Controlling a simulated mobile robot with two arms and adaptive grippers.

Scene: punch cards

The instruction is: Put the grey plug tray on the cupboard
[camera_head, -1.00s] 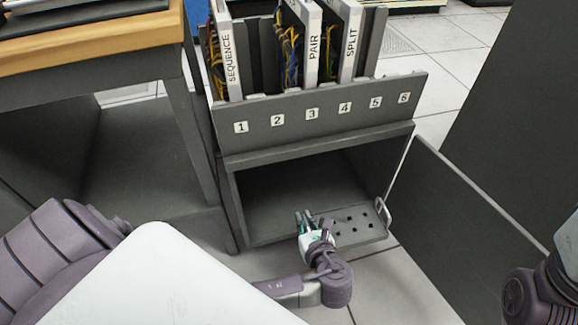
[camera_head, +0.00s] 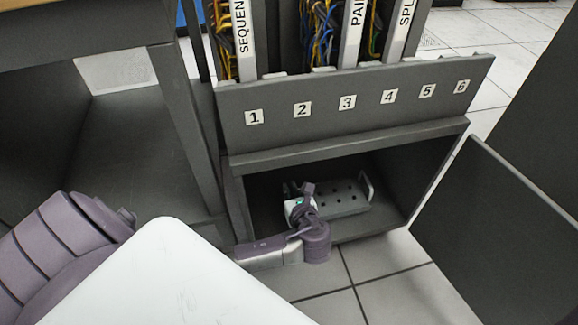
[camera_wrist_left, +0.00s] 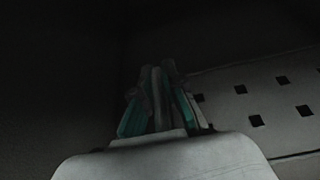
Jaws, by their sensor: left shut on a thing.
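The grey plug tray (camera_head: 349,207), a flat plate with rows of square holes and an upright handle at its right end, is inside the open cupboard (camera_head: 345,150). My left gripper (camera_head: 296,189) reaches in through the front and is shut on the tray at its left end. In the left wrist view, the shut fingers (camera_wrist_left: 158,88) are in front and the tray (camera_wrist_left: 255,98) extends to the right. I cannot tell whether the tray touches the cupboard floor. My right gripper is out of view.
The cupboard door (camera_head: 510,225) stands open at the right. Above the opening, a front panel (camera_head: 350,105) carries numbers 1 to 6, with upright labelled wired units (camera_head: 352,35) behind it. A table (camera_head: 90,40) with a wooden edge stands at the left.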

